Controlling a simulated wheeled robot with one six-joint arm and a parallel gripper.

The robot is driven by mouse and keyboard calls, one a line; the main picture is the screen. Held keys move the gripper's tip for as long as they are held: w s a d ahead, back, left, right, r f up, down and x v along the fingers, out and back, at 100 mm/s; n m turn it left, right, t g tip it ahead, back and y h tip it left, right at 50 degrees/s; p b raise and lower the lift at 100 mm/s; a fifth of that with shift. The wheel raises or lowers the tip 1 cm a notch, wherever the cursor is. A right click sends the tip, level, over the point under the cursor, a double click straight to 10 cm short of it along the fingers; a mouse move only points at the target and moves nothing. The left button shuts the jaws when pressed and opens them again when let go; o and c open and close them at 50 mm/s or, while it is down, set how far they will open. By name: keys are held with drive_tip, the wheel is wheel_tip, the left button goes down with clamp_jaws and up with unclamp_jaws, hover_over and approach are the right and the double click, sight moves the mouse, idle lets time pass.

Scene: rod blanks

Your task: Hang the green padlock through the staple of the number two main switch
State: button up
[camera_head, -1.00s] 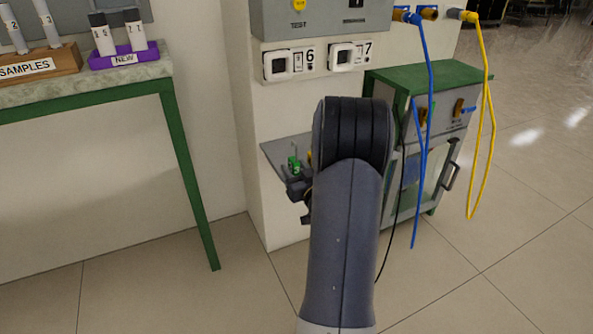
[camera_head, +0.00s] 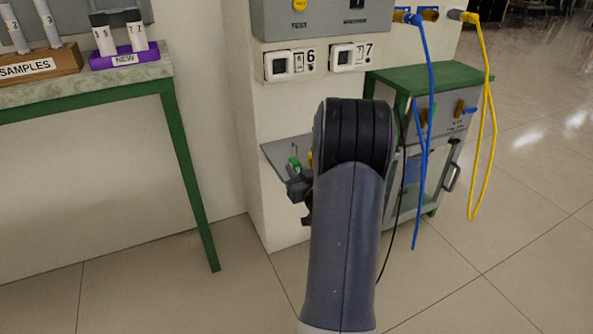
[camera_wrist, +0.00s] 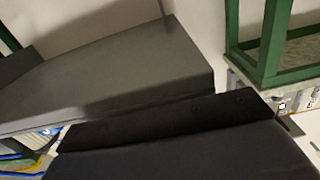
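The green padlock (camera_head: 294,163) shows as a small green patch in the head view, at the grey shelf on the white wall unit, left of my arm's dark joint. A thin upright piece stands just above it. My gripper (camera_head: 299,187) is small, dark and partly hidden behind my arm, just below the padlock. I cannot tell whether it touches or holds the padlock. In the wrist view, large dark grey and black surfaces fill the middle. The padlock is not visible there, and the finger opening cannot be made out. I cannot pick out the number two main switch or its staple.
The grey shelf (camera_head: 274,152) juts from the wall unit under counters (camera_head: 290,63) reading 6 and 7. A green-topped cabinet (camera_head: 432,76) stands right, with blue (camera_head: 428,110) and yellow (camera_head: 489,110) cables hanging before it. A green-framed bench (camera_head: 187,170) stands left. The floor between is clear.

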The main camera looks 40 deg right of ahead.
sight(297, 161)
clamp_jaws()
drive_tip(key=shift+r, duration=0.15)
drive_tip(key=shift+r+p, duration=0.8)
drive_tip(key=shift+r, duration=0.6)
